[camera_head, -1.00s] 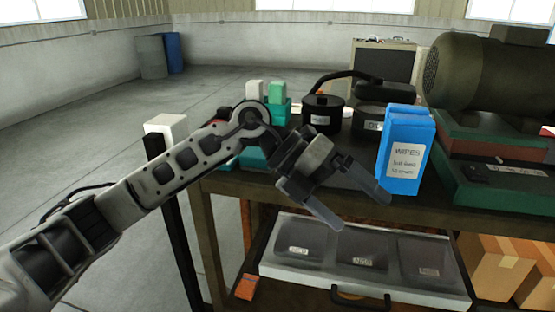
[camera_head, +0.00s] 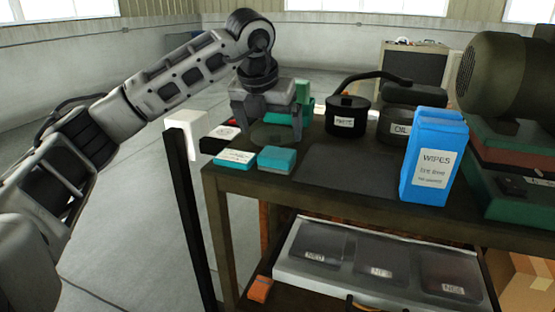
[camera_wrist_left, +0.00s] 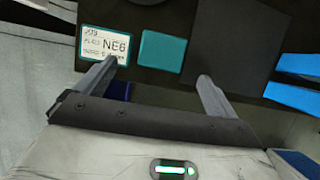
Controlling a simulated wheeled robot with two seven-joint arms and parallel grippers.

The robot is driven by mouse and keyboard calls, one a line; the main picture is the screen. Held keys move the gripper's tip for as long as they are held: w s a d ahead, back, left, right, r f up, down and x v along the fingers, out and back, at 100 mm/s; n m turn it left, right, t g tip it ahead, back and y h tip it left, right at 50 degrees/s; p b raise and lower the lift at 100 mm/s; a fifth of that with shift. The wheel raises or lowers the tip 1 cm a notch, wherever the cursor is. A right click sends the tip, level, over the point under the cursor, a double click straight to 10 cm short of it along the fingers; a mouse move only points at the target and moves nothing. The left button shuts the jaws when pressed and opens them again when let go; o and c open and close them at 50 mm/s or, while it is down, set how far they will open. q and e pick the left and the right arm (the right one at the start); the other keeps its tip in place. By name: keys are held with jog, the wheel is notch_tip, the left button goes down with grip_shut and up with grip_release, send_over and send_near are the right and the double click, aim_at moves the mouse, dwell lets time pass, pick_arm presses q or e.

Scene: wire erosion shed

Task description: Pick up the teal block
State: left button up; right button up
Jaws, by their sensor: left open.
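The teal block (camera_head: 277,160) lies on the dark bench top near its left front corner. In the left wrist view the teal block (camera_wrist_left: 162,51) shows just beyond the fingertips, roughly in line with the gap between them. My left gripper (camera_head: 270,130) is open and empty, pointing down above and behind the block in the head view. In the left wrist view my left gripper's fingers (camera_wrist_left: 155,76) are spread wide. My right gripper is not in view.
A blue wipes pack (camera_head: 432,155), a black pot (camera_head: 347,116) and an oil can (camera_head: 402,124) stand to the right. A dark mat (camera_head: 345,165) lies right of the block. A white-topped post (camera_head: 184,135) stands off the bench's left end.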

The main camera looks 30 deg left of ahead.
aim_at(277, 153)
pick_arm(q)
jog(key=p+x, duration=0.1)
jog(key=x, duration=0.6)
jog(key=shift+w+d, duration=0.15)
jog(key=shift+w, duration=0.05)
jog(key=c, duration=1.1)
